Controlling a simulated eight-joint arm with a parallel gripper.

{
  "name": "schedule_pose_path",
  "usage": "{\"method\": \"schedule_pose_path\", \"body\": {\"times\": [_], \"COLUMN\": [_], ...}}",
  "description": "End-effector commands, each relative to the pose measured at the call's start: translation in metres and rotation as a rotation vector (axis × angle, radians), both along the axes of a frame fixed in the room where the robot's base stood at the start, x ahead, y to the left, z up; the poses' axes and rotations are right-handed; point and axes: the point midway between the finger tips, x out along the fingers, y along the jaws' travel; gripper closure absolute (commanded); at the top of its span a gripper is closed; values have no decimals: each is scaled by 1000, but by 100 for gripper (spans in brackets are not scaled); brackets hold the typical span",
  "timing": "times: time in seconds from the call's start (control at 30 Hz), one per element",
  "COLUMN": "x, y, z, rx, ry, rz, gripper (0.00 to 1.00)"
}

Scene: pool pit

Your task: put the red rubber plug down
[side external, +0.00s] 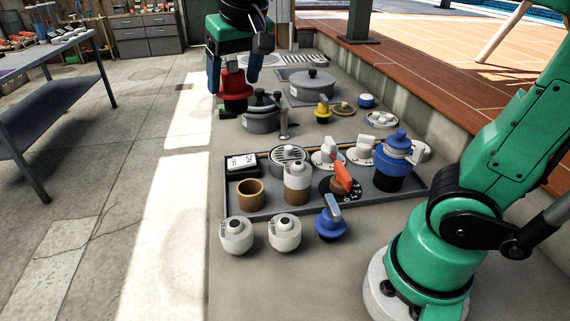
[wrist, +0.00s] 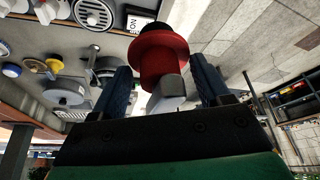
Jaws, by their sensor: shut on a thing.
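The red rubber plug (side external: 235,88) has a wide red flange, a black lower end and a grey grip tab. My gripper (side external: 234,76) is shut on it from above, with a dark blue finger on each side. In the wrist view the plug (wrist: 163,60) is between the fingers, its black end pointing away from my gripper. In the side view it is beside the left edge of the concrete ledge (side external: 225,160), just behind a grey lidded pot. I cannot tell whether its black end touches the ledge.
The grey pot (side external: 262,115) stands close in front of the plug. A second lidded pot (side external: 312,86) is to the right. A tray (side external: 270,205) of knobs and fittings lies nearer, with two white knobs and a blue one before it. A workbench (side external: 35,80) stands left.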

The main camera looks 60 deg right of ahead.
Motion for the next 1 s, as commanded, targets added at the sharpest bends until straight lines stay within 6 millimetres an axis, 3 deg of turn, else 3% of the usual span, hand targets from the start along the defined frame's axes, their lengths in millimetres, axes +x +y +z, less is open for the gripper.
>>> {"method": "schedule_pose_path", "body": {"times": [0.2, 0.4, 0.67, 1.0], "x": [-40, -85, -107, -106], "y": [76, 124, 141, 141], "z": [-5, -13, -32, -110], "rx": [0, 1, 0, 0], "ry": [0, 0, -1, 0], "rz": [317, 587, 706, 703], "gripper": [84, 84, 84, 84]}}
